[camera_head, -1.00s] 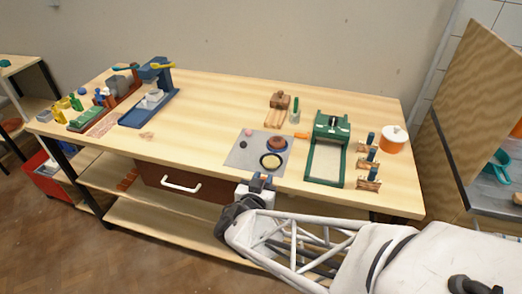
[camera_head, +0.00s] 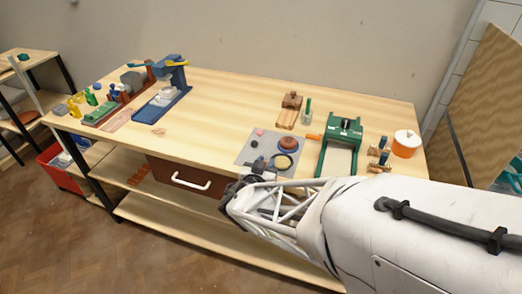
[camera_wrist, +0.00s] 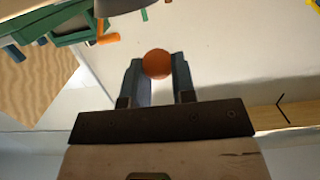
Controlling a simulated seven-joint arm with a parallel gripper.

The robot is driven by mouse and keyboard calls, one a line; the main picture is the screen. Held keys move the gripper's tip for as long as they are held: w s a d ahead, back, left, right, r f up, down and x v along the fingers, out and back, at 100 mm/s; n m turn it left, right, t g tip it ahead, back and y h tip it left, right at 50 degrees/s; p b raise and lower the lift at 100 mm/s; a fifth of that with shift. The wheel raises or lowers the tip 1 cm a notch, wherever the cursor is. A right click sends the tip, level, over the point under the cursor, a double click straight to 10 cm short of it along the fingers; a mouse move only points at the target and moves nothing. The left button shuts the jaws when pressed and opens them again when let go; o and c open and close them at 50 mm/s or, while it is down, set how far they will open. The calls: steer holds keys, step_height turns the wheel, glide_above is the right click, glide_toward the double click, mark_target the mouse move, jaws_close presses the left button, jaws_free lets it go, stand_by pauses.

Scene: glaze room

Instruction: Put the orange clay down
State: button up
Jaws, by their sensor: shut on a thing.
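The orange clay is a round, orange-brown ball (camera_wrist: 157,64) between the two blue-grey fingertips in the wrist view. My gripper (camera_wrist: 160,72) is shut on it. In the head view my gripper (camera_head: 262,166) is over the front part of a grey mat (camera_head: 243,157), left of a dark-rimmed pale disc (camera_head: 284,163). The clay cannot be made out there. I cannot tell how high it is above the surface. A pink ball (camera_head: 259,132), a small dark ball (camera_head: 254,143) and a brown round piece (camera_head: 288,143) lie on the mat.
A green-framed press (camera_head: 343,135) stands right of the mat, with an orange handle (camera_head: 314,137) beside it. The table middle, left of the mat, is clear.

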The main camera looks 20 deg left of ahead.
glide_above(257, 156)
steer(key=s+d, duration=0.1)
steer(key=s, duration=0.2)
steer(key=shift+w+d+f, duration=0.1)
steer(key=shift+w+f, duration=0.05)
steer(key=shift+f, duration=0.25)
steer(key=shift+w, duration=0.15)
steer(key=shift+w+a+f, duration=0.15)
steer(key=shift+a+f, duration=0.05)
steer(key=shift+f, duration=1.6)
steer(key=shift+f, duration=0.1)
steer(key=o, duration=0.9)
